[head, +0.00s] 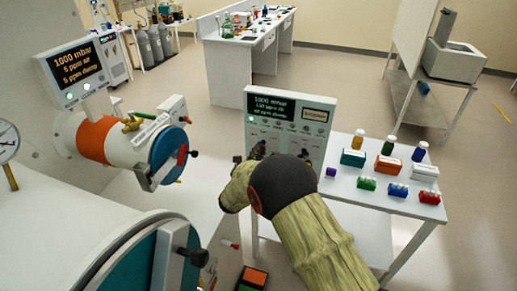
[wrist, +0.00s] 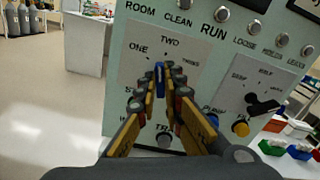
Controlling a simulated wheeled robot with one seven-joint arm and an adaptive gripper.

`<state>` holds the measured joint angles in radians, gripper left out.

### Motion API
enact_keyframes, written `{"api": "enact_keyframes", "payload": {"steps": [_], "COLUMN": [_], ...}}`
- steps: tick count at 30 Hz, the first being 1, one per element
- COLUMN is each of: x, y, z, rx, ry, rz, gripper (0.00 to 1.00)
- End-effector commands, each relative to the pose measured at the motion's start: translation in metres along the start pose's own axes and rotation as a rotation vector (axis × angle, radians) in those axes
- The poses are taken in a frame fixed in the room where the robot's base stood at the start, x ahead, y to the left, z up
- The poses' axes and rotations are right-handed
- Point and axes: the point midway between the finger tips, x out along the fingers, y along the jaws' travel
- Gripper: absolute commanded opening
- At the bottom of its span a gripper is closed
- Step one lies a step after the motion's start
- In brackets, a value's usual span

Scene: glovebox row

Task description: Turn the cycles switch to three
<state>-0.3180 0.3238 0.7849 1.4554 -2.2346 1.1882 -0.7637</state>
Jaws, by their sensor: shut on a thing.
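The control panel (head: 290,117) stands upright at the left end of the white table, with a lit display on top. In the wrist view its left plate (wrist: 133,40) carries the labels ONE, TWO and a third partly blurred one. In the head view my arm and gripper (head: 259,154) cover the panel's lower left.
A second black switch (wrist: 264,104) and a yellow button (wrist: 241,129) sit to the right on the panel. Bottles and small boxes stand on the white table (head: 345,190). A glovebox port with a blue door (head: 168,155) is at the left.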

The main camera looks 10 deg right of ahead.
Motion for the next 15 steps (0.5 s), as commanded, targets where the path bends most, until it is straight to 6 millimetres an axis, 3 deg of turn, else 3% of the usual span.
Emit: {"api": "enact_keyframes", "payload": {"steps": [4, 5, 15], "x": [0.0, 0.0, 0.0], "y": [0.0006, 0.0006, 0.0002], "z": [0.0007, 0.0007, 0.0003], "rx": [0.002, 0.002, 0.003], "ry": [-0.002, -0.002, -0.001], "rz": [0.001, 0.001, 0.0], "gripper": [0.0, 0.11, 0.27]}}
